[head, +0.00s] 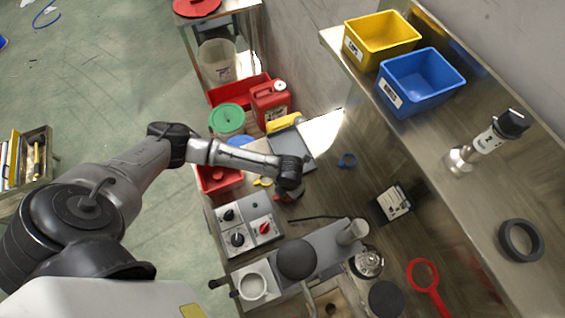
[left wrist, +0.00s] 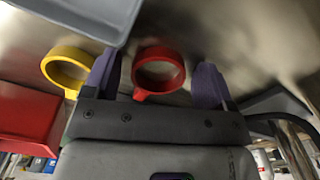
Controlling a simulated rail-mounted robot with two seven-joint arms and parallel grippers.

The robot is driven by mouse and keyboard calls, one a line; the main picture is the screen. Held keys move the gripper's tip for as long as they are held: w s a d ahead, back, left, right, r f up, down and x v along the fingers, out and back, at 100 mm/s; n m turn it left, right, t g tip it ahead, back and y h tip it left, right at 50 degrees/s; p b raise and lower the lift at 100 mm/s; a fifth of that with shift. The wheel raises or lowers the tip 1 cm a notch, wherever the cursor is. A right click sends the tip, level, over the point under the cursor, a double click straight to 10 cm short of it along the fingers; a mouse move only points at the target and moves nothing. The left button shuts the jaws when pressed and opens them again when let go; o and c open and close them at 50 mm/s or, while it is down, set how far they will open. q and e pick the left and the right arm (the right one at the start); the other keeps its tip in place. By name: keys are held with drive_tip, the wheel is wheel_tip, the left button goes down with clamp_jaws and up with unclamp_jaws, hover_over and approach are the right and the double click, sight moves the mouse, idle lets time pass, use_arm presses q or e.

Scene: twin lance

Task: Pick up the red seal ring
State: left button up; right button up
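The red seal ring (left wrist: 160,89), a band with a small tab, lies on the metal bench top between my left gripper's fingers in the left wrist view. There is a visible gap on each side of it. My left gripper (left wrist: 155,80) has purple fingers spread open and holds nothing. In the head view my left gripper (head: 289,192) points down at the bench, and the wrist hides most of the ring there. A yellow ring (left wrist: 62,88) lies just outside one finger, and it also shows in the head view (head: 263,181). My right gripper is not in view.
A grey tray (head: 292,148) and a red bin (head: 220,179) stand close to the left gripper. A control box with knobs (head: 248,222) is just below it in the picture.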

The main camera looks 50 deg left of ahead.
use_arm(q)
drive_tip(key=c, duration=0.8)
drive_tip(key=shift+r, duration=0.1)
